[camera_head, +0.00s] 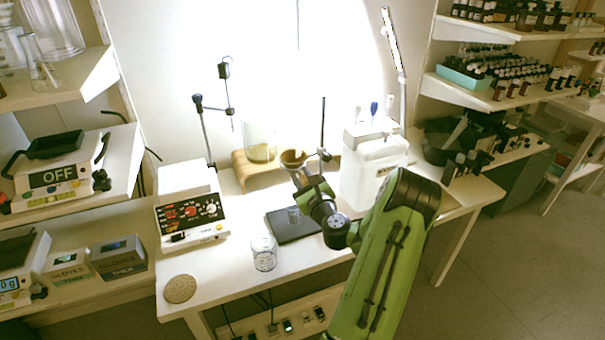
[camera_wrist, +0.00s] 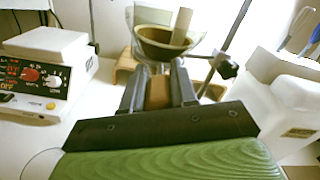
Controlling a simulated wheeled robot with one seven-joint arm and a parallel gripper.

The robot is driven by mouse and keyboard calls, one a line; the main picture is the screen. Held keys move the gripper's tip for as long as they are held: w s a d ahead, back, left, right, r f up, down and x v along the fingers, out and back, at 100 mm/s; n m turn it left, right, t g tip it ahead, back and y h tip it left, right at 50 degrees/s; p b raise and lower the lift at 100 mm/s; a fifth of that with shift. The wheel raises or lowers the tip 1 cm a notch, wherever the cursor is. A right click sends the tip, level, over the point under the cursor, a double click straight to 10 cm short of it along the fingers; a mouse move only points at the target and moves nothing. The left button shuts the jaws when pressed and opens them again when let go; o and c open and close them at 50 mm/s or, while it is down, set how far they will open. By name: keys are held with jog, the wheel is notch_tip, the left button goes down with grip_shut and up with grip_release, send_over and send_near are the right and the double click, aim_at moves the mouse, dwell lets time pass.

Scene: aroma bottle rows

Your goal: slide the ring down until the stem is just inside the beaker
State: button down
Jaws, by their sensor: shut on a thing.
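A brown funnel-like bowl (camera_head: 293,158) sits in the support ring, high beside an upright rod (camera_head: 323,120). In the wrist view the bowl (camera_wrist: 160,42) is just beyond my fingertips, with a pale stick-like piece standing in it. The ring's dark clamp (camera_wrist: 226,66) is on the rod. My gripper (camera_wrist: 158,84) is shut on a brown piece at the ring's near side; it also shows in the head view (camera_head: 302,177).
A glass beaker (camera_head: 264,254) and a round cork mat (camera_head: 180,289) are at the table front. A white hotplate (camera_head: 190,205) stands left, a white container (camera_head: 370,170) close on the right. A wooden stand (camera_head: 243,170) with a glass vessel is behind.

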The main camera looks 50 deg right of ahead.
notch_tip(320, 180, down, 6)
jog(key=b, duration=0.3)
jog(key=shift+r, duration=0.15)
jog(key=c, duration=0.9)
grip_release()
jog(key=shift+a+r, duration=0.1)
jog(key=shift+s, duration=0.1)
